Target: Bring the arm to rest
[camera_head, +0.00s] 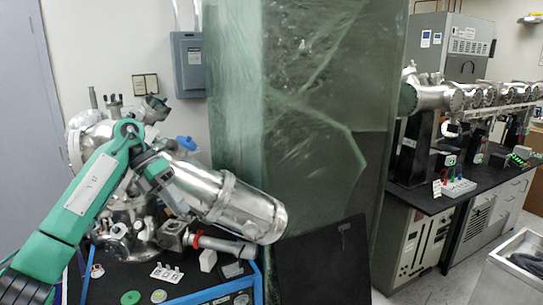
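My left arm (85,195), teal with a pale panel, comes in from the lower left and bends at a raised joint. My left gripper (176,203), grey and small, hangs down to the right of that joint. It is in front of the shiny metal vacuum chamber (240,205) and overlaps it in the picture. Whether it touches the chamber and how far apart its fingers are cannot be made out. No held object is visible. My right arm and gripper are out of view.
A dark bench with a blue edge (258,285) carries small parts, including a green disc (130,298) and a white block (208,260). A tall greenish glass panel (300,100) stands behind. A second bench (440,203) with metal tubes is at right, with floor between.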

